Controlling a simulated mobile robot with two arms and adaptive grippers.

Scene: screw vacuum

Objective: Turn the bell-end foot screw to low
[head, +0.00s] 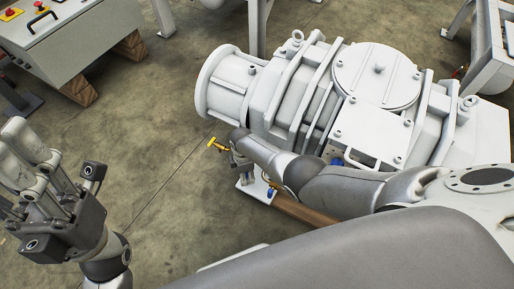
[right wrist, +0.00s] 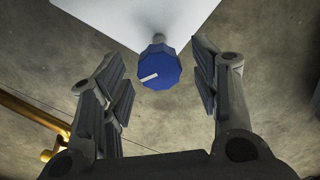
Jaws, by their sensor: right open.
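The blue faceted knob of a foot screw (right wrist: 159,67) shows in the right wrist view, below a white plate. A short white line on its face runs from near the middle toward the left edge. My right gripper (right wrist: 159,85) is open, with one finger on each side of the knob and a gap on both sides. In the head view my right arm reaches across the front of the white pump (head: 225,85), and its gripper end is low near the bell end. My left gripper (head: 30,150) is raised at the left, away from the pump; its jaw opening is unclear.
A yellow handle (head: 218,146) sticks out beside my right arm's end. A yellow pipe (right wrist: 35,118) runs at the left of the wrist view. A wooden beam (head: 308,212) lies under the pump. A control box (head: 75,40) stands at the upper left. The floor between is clear.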

